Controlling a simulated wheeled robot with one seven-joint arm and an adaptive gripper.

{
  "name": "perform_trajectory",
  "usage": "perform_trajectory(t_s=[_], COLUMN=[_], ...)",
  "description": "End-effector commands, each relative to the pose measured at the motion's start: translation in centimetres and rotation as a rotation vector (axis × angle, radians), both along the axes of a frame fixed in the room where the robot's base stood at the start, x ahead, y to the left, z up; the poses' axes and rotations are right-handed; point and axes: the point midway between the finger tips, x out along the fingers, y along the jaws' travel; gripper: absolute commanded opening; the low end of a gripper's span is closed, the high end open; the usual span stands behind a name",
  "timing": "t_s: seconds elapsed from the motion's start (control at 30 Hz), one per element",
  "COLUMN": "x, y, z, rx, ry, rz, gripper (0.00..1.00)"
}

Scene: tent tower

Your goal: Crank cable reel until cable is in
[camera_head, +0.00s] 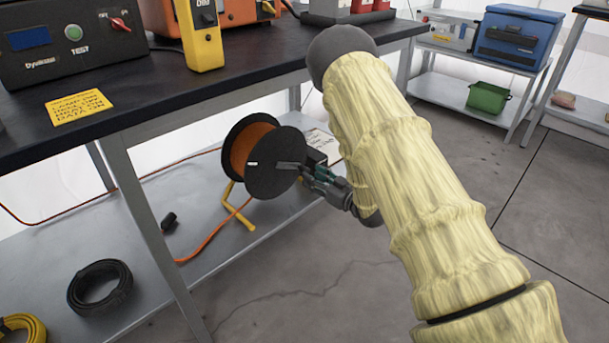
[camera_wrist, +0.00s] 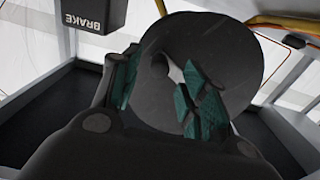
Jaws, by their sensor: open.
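The cable reel (camera_head: 283,181) has black discs and orange cable (camera_head: 246,145) wound between them. It stands on a yellow frame (camera_head: 238,206) on the lower shelf. Loose orange cable (camera_head: 214,236) runs from it down across the shelf. My gripper (camera_head: 303,170) is at the reel's right face, fingers pointing at the disc. In the wrist view my gripper (camera_wrist: 163,88) is open, with the disc (camera_wrist: 225,50) behind its green-padded fingers. A small light-grey piece (camera_wrist: 175,72) shows between the fingers; I cannot tell whether it is the crank or whether they touch it.
A black box marked BRAKE (camera_wrist: 90,14) is beside the reel. The table (camera_head: 130,95) overhangs the shelf (camera_head: 135,262), and its front leg (camera_head: 150,225) stands left of the reel. A black coil (camera_head: 98,287) and a black plug (camera_head: 169,221) lie on the shelf. The floor at right is clear.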

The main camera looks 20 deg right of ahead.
Motion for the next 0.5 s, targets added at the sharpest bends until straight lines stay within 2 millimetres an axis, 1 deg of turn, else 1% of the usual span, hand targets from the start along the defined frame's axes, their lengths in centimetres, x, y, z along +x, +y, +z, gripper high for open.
perform_trajectory(t_s=[0.03,0.1,0.23,0.33,0.5], x=[0.8,1.8,3.2,4.0,4.6], y=[0.4,0.9,1.5,1.9,2.1], z=[-0.3,-0.2,-0.2,-0.1,0.0], rx=[-0.002,-0.001,-0.001,0.0,0.001], ry=[-0.003,-0.003,-0.002,-0.002,0.0], rz=[0.002,0.002,0.001,0.001,-0.001], gripper=[0.44,0.44,0.44,0.44,0.44])
